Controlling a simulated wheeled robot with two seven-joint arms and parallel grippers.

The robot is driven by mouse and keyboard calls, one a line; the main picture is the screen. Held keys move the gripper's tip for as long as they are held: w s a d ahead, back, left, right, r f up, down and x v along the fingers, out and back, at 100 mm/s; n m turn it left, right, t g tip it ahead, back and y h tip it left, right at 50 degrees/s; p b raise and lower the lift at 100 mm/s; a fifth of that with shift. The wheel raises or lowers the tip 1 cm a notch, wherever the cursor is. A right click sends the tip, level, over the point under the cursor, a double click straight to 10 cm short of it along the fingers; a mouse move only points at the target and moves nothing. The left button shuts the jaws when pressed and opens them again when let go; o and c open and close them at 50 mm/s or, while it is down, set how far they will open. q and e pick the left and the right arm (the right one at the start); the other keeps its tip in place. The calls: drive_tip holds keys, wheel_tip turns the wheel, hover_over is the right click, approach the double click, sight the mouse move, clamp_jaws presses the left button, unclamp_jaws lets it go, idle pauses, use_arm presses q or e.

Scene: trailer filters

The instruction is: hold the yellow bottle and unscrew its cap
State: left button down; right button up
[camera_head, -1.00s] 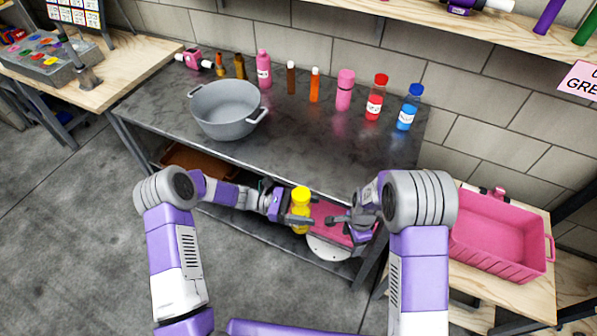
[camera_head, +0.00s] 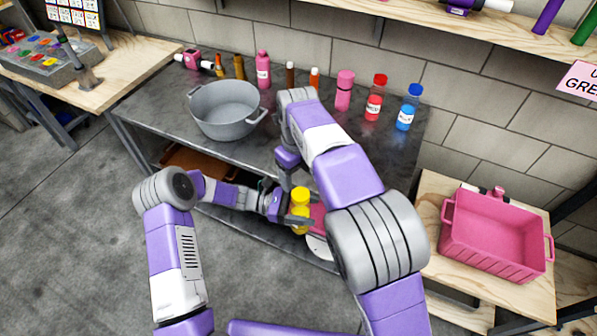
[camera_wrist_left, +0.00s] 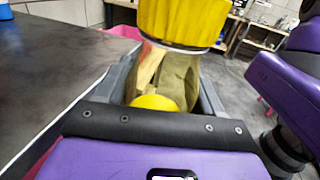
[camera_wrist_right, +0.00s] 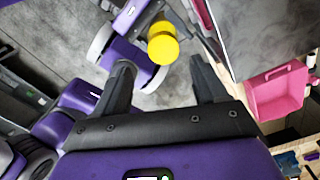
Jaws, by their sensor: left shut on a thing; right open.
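The yellow bottle (camera_head: 300,215) is upright in front of the dark table's near edge, with its yellow cap (camera_head: 301,194) on top. My left gripper (camera_head: 296,218) is shut on the bottle below the cap. In the left wrist view the ribbed cap (camera_wrist_left: 182,22) shows large at the top, over the bottle's body (camera_wrist_left: 172,75) between the fingers. My right gripper (camera_wrist_right: 160,85) is open and empty. In the right wrist view the cap (camera_wrist_right: 163,45) lies beyond its fingertips, apart from them. In the head view the right fingers (camera_head: 288,180) are just above and left of the cap, partly hidden by the arm.
The dark table (camera_head: 165,110) holds a grey pot (camera_head: 228,112), a pink bottle (camera_head: 263,70), a red-capped bottle (camera_head: 375,98) and a blue-capped bottle (camera_head: 408,108). A pink crate (camera_head: 495,245) stands on a wooden table at right. The floor at left is clear.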

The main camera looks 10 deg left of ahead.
sight(298, 194)
wheel_tip(298, 194, down, 8)
drive_tip(key=shift+r, duration=0.1)
idle(0.4)
